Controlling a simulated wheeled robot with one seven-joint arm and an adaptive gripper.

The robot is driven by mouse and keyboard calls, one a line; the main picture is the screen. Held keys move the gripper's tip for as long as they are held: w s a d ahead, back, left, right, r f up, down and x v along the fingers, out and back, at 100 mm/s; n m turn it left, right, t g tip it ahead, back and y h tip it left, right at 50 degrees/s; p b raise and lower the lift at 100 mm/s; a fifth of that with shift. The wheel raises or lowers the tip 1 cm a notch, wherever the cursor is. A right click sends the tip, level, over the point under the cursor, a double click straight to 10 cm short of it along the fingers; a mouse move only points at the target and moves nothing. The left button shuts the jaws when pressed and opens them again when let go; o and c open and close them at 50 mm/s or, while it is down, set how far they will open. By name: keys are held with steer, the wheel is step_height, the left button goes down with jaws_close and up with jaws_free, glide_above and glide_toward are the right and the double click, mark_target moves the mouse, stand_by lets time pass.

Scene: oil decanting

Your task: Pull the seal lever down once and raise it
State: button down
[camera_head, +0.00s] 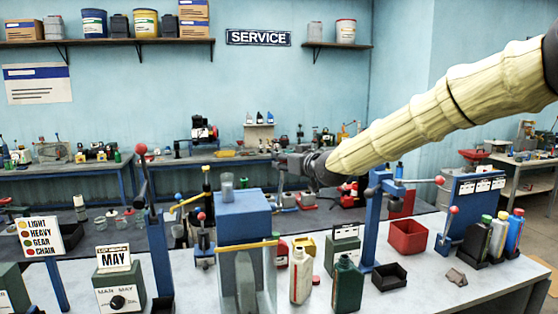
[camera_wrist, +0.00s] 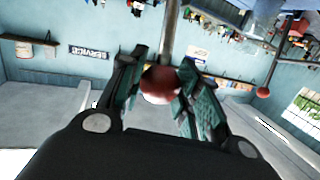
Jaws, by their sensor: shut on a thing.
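My gripper (camera_head: 283,162) is in the middle of the head view, above the bench and just behind the blue-topped machine (camera_head: 243,215). In the wrist view my gripper (camera_wrist: 160,85) is shut on a red ball knob (camera_wrist: 160,86), with a finger on each side. A thin grey lever rod (camera_wrist: 169,35) runs from the knob to the top of that picture. In the head view the held knob is hidden or too small to make out. Which stand the lever belongs to is not clear, and no label names it.
Another red-knobbed lever (camera_head: 140,150) stands upright at left. A blue post (camera_head: 375,215) with a red-knobbed arm stands under my arm. A white bottle (camera_head: 301,275), a green bottle (camera_head: 347,287), a red bin (camera_head: 408,237) and a black tray (camera_head: 388,276) are on the front bench.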

steer(key=shift+w+r, duration=0.1)
steer(key=shift+r, duration=0.35)
steer(key=c, duration=1.3)
jaws_free()
steer(key=o, duration=0.3)
steer(key=shift+w+d+f, duration=0.1)
steer(key=shift+w+f, duration=0.05)
steer(key=shift+f, duration=0.05)
steer(key=shift+s, duration=0.35)
steer(key=v, duration=1.1)
steer(key=shift+s+d, duration=0.15)
steer(key=shift+d, duration=0.2)
steer(key=shift+f, duration=0.15)
